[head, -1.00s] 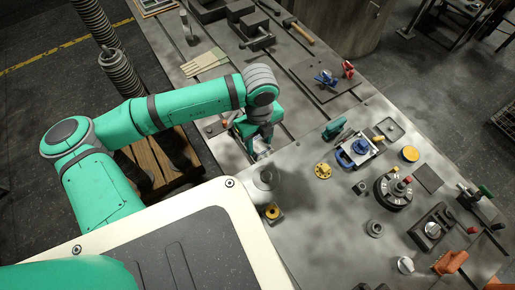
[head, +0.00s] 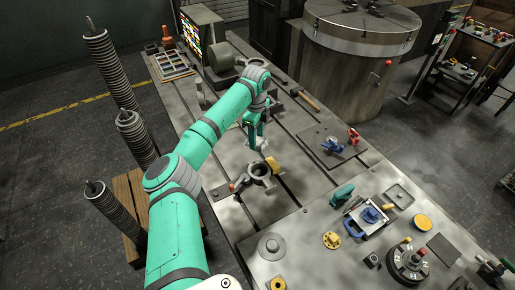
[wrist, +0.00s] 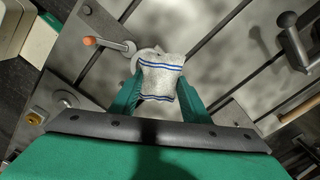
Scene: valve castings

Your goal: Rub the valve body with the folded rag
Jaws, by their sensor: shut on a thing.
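My gripper (head: 258,141) is shut on the folded rag and holds it above the bench, just beyond the valve body in the head view. The rag (wrist: 160,80) is white with blue stripes and sits between my two teal fingers in the wrist view. In the head view only a small pale bit of the rag (head: 262,144) shows below my fingers. The valve body (head: 259,172) is a grey casting with a round opening. In the wrist view the rag hides much of it; whether they touch is unclear.
An orange-tipped lever (wrist: 103,43) lies beside the valve body. A grey flanged disc (head: 271,246) and a yellow flanged part (head: 331,240) are nearer.

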